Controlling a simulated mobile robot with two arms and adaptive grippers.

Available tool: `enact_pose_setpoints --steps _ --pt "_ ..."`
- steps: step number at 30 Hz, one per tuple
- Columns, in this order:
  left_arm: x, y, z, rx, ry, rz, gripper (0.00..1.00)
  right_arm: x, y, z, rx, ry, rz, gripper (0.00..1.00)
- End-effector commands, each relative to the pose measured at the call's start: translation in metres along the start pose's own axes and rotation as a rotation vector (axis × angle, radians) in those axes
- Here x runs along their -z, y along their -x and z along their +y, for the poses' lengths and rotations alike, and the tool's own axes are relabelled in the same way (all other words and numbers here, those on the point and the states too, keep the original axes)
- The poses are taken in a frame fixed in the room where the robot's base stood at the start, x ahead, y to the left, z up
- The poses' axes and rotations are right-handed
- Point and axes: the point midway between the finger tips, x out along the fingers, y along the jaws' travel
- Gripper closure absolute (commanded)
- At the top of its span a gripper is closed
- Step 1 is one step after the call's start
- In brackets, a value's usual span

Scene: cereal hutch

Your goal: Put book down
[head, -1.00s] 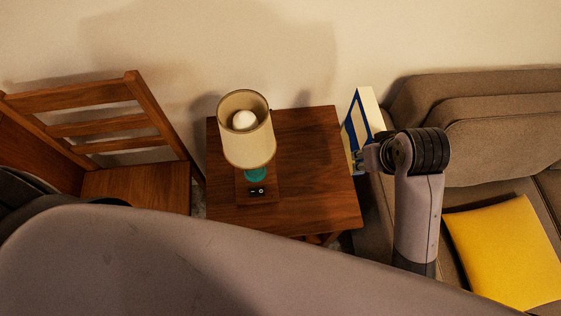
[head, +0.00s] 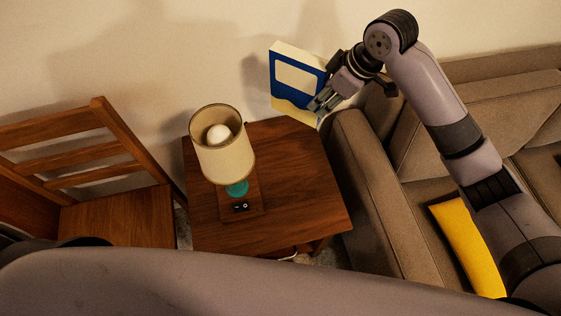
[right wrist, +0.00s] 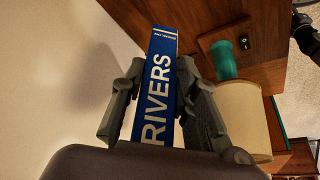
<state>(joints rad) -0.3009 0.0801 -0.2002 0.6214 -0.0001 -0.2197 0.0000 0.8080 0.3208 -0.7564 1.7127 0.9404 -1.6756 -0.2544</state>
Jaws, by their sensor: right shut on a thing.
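The book (head: 287,86) is blue with white and cream panels. In the head view it is upright, above or at the back right corner of the wooden side table (head: 285,205); I cannot tell if it touches the top. My right gripper (head: 318,104) is shut on the book's right lower part. In the right wrist view (right wrist: 165,110) the fingers stand on both sides of the blue spine (right wrist: 160,75), which reads "RIVERS". My left gripper cannot be made out in the head view.
A lamp with a cream shade (head: 223,150) and teal stem stands on the table's left part. A wooden chair (head: 115,215) is at left. A brown sofa (head: 370,190) with a yellow cushion (head: 465,245) is at right. The table's front right is clear.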

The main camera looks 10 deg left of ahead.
Motion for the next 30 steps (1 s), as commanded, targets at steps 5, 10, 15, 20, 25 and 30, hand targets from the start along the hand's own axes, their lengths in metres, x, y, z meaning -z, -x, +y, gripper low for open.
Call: enact_pose_setpoints --steps 5,10,15,20,25,30 --pt "0.001 -0.001 0.0 0.0 0.0 0.001 0.6 -0.009 -0.022 -0.001 0.004 -0.003 -0.001 1.0" --pt "0.0 -0.004 0.0 0.0 0.0 0.001 0.6 -0.027 -0.064 -0.001 0.003 -0.004 -0.001 1.0" --pt "0.0 -0.006 0.0 0.001 0.0 0.001 0.6 -0.043 -0.105 -0.001 0.002 -0.004 0.0 1.0" --pt "0.0 -0.008 0.0 0.001 0.0 0.0 0.6 -0.055 -0.133 -0.001 0.0 -0.002 0.001 1.0" --pt "0.0 -0.009 0.0 0.001 0.0 0.0 0.6 -0.059 -0.145 -0.001 0.0 0.0 0.003 1.0" --pt "-0.001 -0.01 0.0 0.001 0.0 0.0 0.6 -0.066 -0.161 -0.001 0.0 -0.001 0.001 1.0"
